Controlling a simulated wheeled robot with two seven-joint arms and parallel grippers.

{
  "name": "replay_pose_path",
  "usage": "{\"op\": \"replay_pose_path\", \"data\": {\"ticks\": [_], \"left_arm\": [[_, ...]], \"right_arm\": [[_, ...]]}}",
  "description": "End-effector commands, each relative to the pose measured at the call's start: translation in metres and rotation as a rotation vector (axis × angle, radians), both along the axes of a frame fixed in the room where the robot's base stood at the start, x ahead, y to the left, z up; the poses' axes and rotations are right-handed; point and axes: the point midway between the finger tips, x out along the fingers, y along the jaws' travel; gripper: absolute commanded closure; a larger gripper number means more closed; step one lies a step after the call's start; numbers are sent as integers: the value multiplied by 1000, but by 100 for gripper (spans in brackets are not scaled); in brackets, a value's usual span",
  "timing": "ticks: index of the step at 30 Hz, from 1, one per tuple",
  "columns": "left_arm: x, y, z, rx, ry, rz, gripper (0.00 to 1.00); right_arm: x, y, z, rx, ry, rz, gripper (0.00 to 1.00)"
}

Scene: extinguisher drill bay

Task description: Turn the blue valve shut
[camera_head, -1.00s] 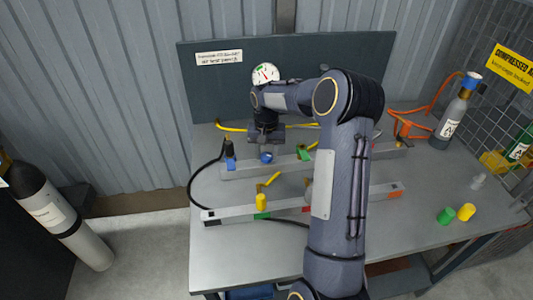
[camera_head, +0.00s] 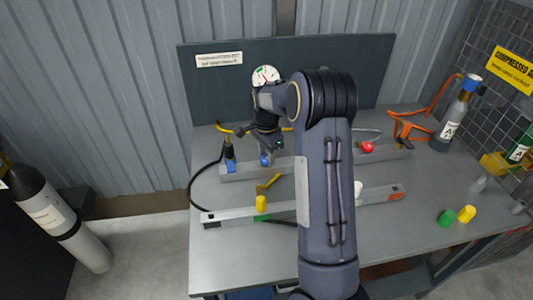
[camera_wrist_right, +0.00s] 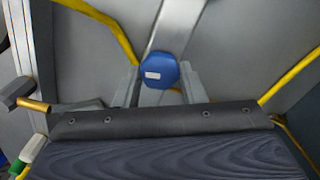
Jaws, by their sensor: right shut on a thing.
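The blue valve (camera_head: 265,160) is a small blue knob on the rear grey rail of the bench, near its left end. In the right wrist view the blue knob (camera_wrist_right: 159,71) sits between my two fingers and bears a white mark. My arm hides part of the rear and front rails. My left gripper is not in view.
A red knob (camera_head: 367,147) is farther right on the rear rail. A yellow-handled valve (camera_head: 262,202) is on the front rail. Loose green (camera_head: 446,217) and yellow (camera_head: 467,214) caps lie at the bench's right.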

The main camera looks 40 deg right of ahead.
Motion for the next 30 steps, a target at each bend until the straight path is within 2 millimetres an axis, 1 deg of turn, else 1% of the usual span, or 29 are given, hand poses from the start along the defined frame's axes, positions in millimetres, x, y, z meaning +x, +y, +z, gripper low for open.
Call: {"op": "replay_pose_path", "data": {"ticks": [6, 12, 28, 29, 30], "left_arm": [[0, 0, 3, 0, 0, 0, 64], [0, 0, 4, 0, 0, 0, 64], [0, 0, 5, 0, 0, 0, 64], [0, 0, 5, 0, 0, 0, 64], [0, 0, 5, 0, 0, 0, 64]], "right_arm": [[1, 0, 1, -2, -2, -119, 86], [1, -1, 1, -1, -3, -179, 86], [1, -1, 1, -1, -3, -203, 86], [1, -1, 1, -1, -3, -203, 61], [1, -1, 1, -1, -3, -203, 55]]}}
